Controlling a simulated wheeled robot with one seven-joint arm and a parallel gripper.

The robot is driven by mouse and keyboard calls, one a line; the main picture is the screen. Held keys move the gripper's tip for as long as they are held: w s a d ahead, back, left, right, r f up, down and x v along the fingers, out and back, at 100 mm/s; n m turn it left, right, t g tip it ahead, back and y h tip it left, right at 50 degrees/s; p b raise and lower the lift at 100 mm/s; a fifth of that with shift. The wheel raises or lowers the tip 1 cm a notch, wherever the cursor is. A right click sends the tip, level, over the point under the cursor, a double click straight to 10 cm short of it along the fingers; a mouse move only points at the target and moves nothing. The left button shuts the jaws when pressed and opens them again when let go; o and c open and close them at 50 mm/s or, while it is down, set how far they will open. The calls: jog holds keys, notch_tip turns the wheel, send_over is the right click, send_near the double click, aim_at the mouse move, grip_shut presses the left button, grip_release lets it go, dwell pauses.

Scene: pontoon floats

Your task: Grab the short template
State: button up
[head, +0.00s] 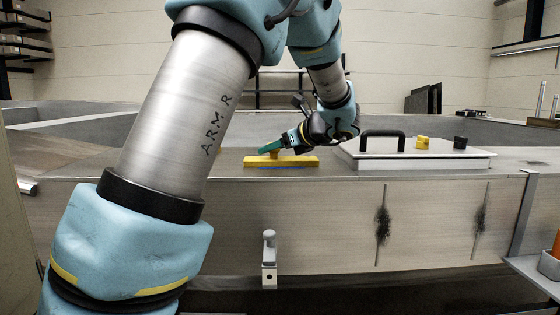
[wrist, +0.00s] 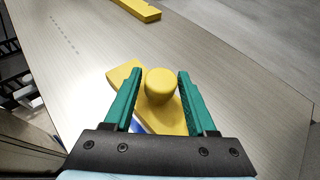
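A yellow template (head: 305,161) with a round knob lies flat on the grey deck, with a blue edge beneath it. In the wrist view its flat yellow body (wrist: 122,74) runs at a slant under my gripper, partly hidden by the fingers and palm. The knob (wrist: 160,85) stands between the two green fingers of my gripper (wrist: 158,78), with a visible gap on each side. The fingers are open. My gripper (head: 266,148) reaches in low from the right in the head view.
A second yellow bar (wrist: 138,9) lies farther off on the deck in the wrist view. A white lid (head: 410,160) with a black handle (head: 382,134), a yellow piece (head: 422,142) and a black piece (head: 460,142) sits to the right. The deck between the two yellow pieces is clear.

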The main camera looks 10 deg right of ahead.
grip_shut()
jog(key=shift+r, duration=0.1)
dwell(0.4)
